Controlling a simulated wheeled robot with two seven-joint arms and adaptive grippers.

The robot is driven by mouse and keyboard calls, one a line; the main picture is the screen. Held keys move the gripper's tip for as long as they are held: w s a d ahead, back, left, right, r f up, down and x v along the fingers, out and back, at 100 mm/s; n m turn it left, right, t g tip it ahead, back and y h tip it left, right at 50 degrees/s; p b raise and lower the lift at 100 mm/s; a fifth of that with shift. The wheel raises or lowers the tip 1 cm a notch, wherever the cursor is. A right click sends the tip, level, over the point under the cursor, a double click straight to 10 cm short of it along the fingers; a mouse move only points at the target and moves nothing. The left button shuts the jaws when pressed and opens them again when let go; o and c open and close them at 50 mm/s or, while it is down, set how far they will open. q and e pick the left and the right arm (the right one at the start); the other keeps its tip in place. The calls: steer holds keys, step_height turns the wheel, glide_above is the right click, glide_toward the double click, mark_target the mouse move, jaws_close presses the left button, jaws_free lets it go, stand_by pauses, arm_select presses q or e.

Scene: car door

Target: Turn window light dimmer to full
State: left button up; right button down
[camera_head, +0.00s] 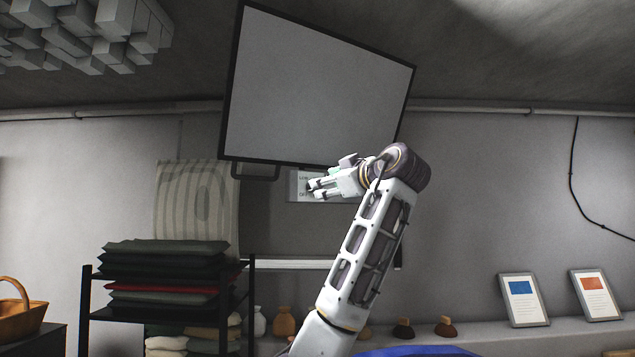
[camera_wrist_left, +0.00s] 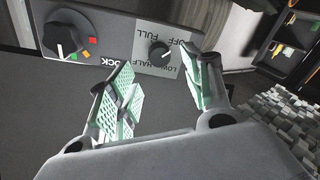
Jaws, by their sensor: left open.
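The dimmer knob (camera_wrist_left: 160,53) is a small black dial on a light label plate in the left wrist view, with OFF, FULL, LOW and HALF printed around it upside down. A pale pointer mark shows on it; its exact heading is hard to tell. The panel's pale edge also shows in the head view (camera_head: 295,186). My left gripper (camera_wrist_left: 165,76) is open and empty, its green-padded fingers spread either side of the knob's line, apparently short of it. In the head view my left gripper (camera_head: 322,187) is at the panel, partly covering it. My right gripper is not in view.
A larger black knob (camera_wrist_left: 66,33) with coloured marks sits beside the dimmer on the same panel. A large framed white board (camera_head: 315,85) hangs just above my gripper. A rack of folded cloths (camera_head: 165,265) stands lower left. Two framed cards (camera_head: 523,300) stand on the right ledge.

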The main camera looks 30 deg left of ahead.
arm_select(q)
steer(key=shift+p+x, duration=0.8)
steer(key=shift+x, duration=2)
steer(key=shift+c, duration=0.4)
steer(key=c, duration=1)
steer(key=shift+o, duration=0.2)
